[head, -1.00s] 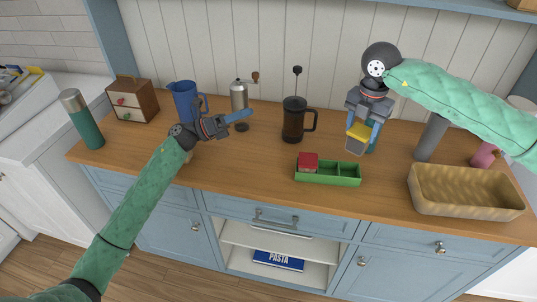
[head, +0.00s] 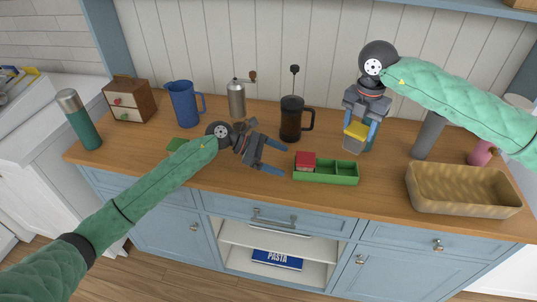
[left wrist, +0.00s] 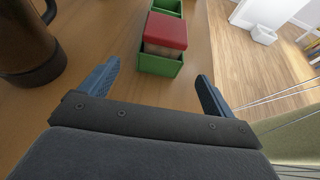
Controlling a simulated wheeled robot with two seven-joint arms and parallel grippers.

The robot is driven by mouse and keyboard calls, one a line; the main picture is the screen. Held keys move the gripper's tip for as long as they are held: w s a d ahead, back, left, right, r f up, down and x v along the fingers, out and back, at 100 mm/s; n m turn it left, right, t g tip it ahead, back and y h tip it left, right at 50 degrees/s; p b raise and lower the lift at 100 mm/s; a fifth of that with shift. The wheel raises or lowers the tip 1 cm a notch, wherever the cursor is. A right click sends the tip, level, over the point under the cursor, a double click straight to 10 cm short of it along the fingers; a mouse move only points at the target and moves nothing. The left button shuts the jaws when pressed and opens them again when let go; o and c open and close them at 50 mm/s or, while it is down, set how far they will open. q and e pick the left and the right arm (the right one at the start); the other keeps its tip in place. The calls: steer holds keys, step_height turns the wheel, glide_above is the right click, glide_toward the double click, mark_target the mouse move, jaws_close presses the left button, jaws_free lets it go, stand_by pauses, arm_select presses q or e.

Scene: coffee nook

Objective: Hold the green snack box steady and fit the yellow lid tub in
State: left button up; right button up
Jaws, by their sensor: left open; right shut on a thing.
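The green snack box (head: 327,179) sits on the wooden counter, with a red-lidded tub (head: 306,160) in its left end; its other compartments look empty. My left gripper (head: 279,157) is open and empty, just left of the box, its fingers pointing at the box's end. In the left wrist view the box (left wrist: 156,65) and the red-lidded tub (left wrist: 165,32) lie ahead, between and beyond the two fingertips. My right gripper (head: 361,128) is shut on the yellow lid tub (head: 355,137) and holds it above and behind the box's right end.
A black French press (head: 291,122) stands behind the left gripper; its base shows close by in the left wrist view. A woven basket (head: 463,190) is at the right. A grinder (head: 236,100) and blue jug (head: 184,104) stand further left. A flat green thing (head: 177,144) lies behind my left arm.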

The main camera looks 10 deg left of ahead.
mark_target(353, 150)
arm_select(q)
steer(key=x, duration=0.8)
steer(key=shift+d, duration=0.15)
steer(key=c, duration=1.1)
arm_select(e)
steer(key=n, duration=0.6)
steer(key=shift+n, duration=0.3)
steer(key=shift+f, duration=0.3)
steer(key=shift+f, duration=3.35)
steer(key=shift+f, duration=0.6)
steer(key=shift+f, duration=0.6)
steer(key=shift+f, duration=0.2)
